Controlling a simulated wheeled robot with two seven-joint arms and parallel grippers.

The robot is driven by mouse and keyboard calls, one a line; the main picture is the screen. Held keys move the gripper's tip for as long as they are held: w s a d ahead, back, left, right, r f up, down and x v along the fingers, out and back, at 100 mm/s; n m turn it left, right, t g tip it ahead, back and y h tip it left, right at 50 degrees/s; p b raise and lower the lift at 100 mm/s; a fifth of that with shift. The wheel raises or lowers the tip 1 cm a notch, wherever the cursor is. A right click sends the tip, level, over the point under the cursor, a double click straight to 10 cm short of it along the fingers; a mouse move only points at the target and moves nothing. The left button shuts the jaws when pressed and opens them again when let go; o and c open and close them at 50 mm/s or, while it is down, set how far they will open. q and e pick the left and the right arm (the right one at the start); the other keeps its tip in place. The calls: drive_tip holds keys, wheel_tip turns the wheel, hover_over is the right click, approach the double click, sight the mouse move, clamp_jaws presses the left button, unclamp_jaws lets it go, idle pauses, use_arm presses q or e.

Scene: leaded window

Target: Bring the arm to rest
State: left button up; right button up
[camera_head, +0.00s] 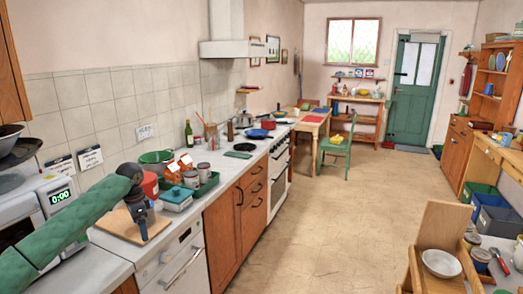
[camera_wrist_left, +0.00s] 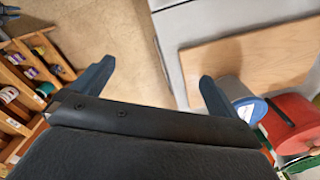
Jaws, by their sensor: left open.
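My left arm (camera_head: 75,225), in a green sleeve, reaches in from the left over the counter. My left gripper (camera_head: 146,228) points down above the wooden board (camera_head: 125,226) at the front of the worktop. In the left wrist view its two dark fingers (camera_wrist_left: 155,88) stand wide apart with nothing between them. The wooden board also shows there (camera_wrist_left: 245,60), beyond the right finger. Whether the gripper touches the board cannot be told. My right gripper is not in view.
Behind the gripper stand a red pot (camera_head: 149,184), a green tray (camera_head: 208,186) with jars, and a teal box (camera_head: 175,197). A microwave (camera_head: 40,210) is at the left. The floor (camera_head: 300,220) is clear. Wooden shelving (camera_wrist_left: 25,80) shows in the left wrist view.

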use_arm(q)
drive_tip(key=s+d+f+t+h, duration=0.1)
drive_tip(key=s+d+f+h, duration=0.1)
drive_tip(key=s+d+f, duration=2.05)
drive_tip(key=s+d+f+n+t, duration=0.1)
drive_tip(key=s+d+f+n, duration=0.1)
drive_tip(key=s, duration=0.5)
drive_tip(key=s+d+f+n+t, duration=0.1)
drive_tip(key=s+d+n, duration=0.1)
drive_tip(key=s, duration=0.5)
drive_tip(key=s+a+r+n+y, duration=0.1)
drive_tip(key=s+a+n, duration=0.15)
drive_tip(key=s, duration=0.45)
drive_tip(key=s+a+r+n+y, duration=0.1)
drive_tip(key=s+a+n, duration=0.15)
drive_tip(key=s, duration=0.55)
drive_tip(key=s+d+f+g, duration=0.1)
drive_tip(key=s+f, duration=0.1)
drive_tip(key=f, duration=1.9)
drive_tip(key=s+d+f, duration=0.1)
drive_tip(key=s+f, duration=0.2)
drive_tip(key=f, duration=1.7)
drive_tip(key=shift+d+f+m+g+h, duration=0.3)
drive_tip(key=shift+f+g+h, duration=0.1)
drive_tip(key=shift+s+f, duration=0.1)
drive_tip(key=shift+f, duration=0.05)
drive_tip(key=shift+c, duration=0.3)
